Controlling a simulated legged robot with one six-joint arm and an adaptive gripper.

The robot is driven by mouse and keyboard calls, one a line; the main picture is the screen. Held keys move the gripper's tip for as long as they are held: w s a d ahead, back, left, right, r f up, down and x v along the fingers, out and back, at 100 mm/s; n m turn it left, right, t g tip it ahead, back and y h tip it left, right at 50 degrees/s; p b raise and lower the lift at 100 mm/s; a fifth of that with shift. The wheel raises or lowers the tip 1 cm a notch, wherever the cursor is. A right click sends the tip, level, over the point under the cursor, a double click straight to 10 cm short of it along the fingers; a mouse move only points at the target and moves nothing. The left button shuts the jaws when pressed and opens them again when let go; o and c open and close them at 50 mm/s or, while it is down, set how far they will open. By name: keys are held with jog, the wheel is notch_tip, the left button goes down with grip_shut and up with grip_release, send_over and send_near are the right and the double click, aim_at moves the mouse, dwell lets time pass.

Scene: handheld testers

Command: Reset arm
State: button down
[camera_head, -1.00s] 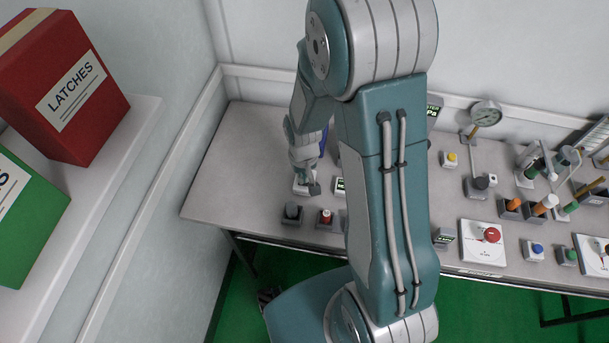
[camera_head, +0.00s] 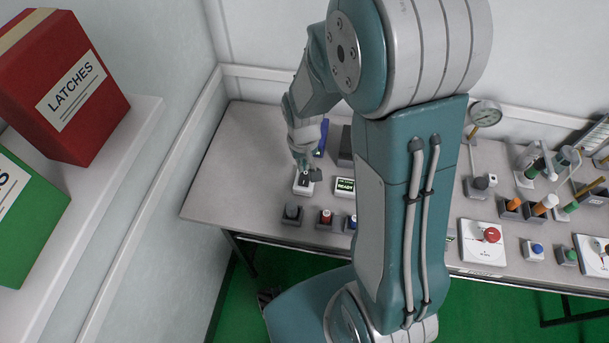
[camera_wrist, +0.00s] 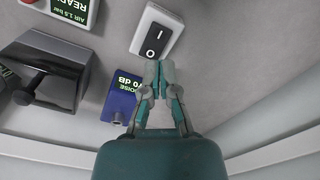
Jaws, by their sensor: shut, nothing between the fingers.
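My arm rises from the base and reaches over the left part of the table. My gripper (camera_head: 307,170) is shut and empty above the white rocker switch box (camera_head: 303,183). In the wrist view my gripper (camera_wrist: 158,68) has its fingertips together, beside the near end of the white switch box (camera_wrist: 157,31) with its black rocker. A blue noise meter (camera_wrist: 121,97) lies left of the fingers. I cannot tell whether the fingertips touch the switch box.
A grey box with a lever (camera_wrist: 47,80) and a READY display (camera_head: 345,186) stand close by. Small knobs line the table's front edge, such as the red one (camera_head: 325,218). Gauges and a red button box (camera_head: 483,242) stand to the right. The table's left end is clear.

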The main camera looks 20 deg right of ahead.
jog(key=shift+r, duration=0.6)
jog(key=shift+r, duration=0.1)
jog(key=s+r+t, duration=0.2)
jog(key=s+r, duration=0.5)
jog(key=r, duration=0.4)
jog(key=s+r+t, duration=0.3)
jog(key=s+r, duration=0.4)
jog(key=r, duration=0.4)
jog(key=shift+s+t, duration=0.15)
jog(key=shift+t, duration=0.15)
